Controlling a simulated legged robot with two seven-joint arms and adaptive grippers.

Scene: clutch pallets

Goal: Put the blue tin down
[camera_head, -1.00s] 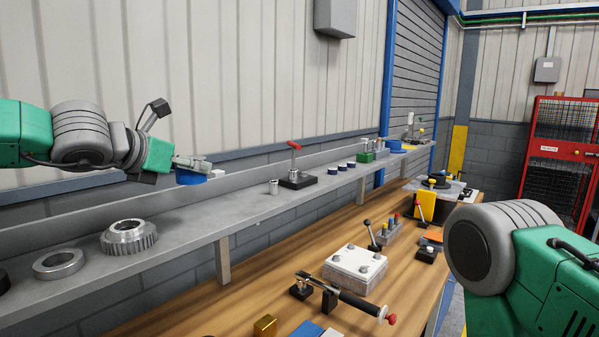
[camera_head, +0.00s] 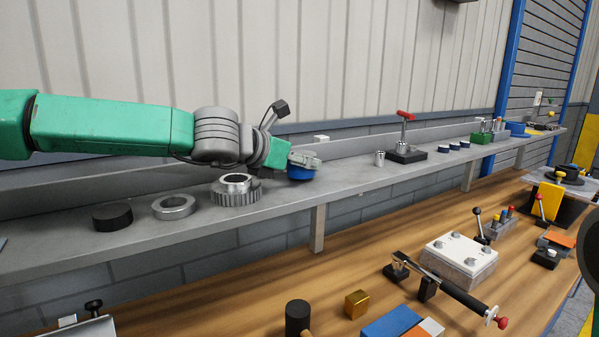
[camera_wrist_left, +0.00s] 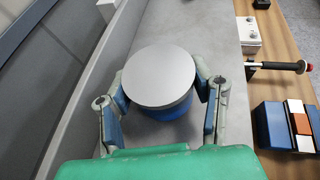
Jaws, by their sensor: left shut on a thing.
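The blue tin (camera_head: 300,175) has a flat grey top and stands upright between the fingers of my left gripper (camera_head: 303,160) at the grey shelf. In the left wrist view, the tin's round grey top (camera_wrist_left: 160,76) and blue side show between the two fingers, with one finger against each side. My left gripper is shut on it. The tin is low over the shelf (camera_head: 345,183); I cannot tell whether its base touches. My right gripper is not in view.
A toothed metal gear (camera_head: 237,191) is close left of the tin, then a metal ring (camera_head: 173,207) and a black puck (camera_head: 112,217). A metal cup (camera_head: 379,158) and a red-handled clamp (camera_head: 405,145) stand to the right. The shelf between tin and cup is bare.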

